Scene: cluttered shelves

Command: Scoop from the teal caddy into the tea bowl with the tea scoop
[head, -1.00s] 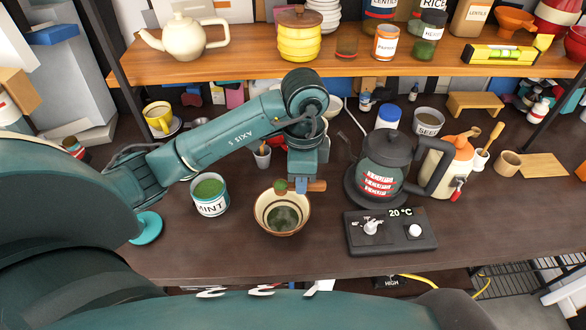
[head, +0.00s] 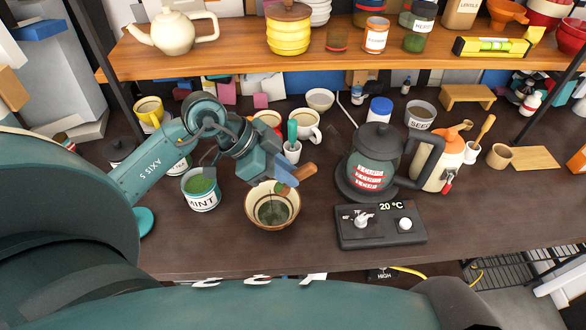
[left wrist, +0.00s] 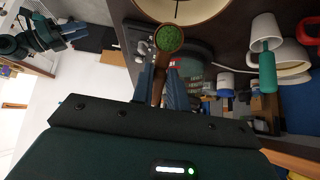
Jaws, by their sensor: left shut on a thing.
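My left gripper (head: 287,176) is shut on the brown tea scoop (head: 304,174) above the tea bowl's back rim. In the left wrist view the scoop (left wrist: 158,70) runs between my fingers (left wrist: 161,88), its round end heaped with green leaf (left wrist: 169,38). The tea bowl (head: 256,218), cream with a brown rim, stands upright with dark green contents; part of it shows in the left wrist view (left wrist: 203,14). The open teal caddy labelled MINT (head: 203,203) stands to its left, holding green leaf (head: 201,186).
A black kettle (head: 371,165) and its control base (head: 380,228) stand right of the bowl. A teal lid (head: 146,223) lies left of the caddy. Cups (head: 306,124) and a white pot with a teal-handled tool (head: 292,149) stand behind. The table front is clear.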

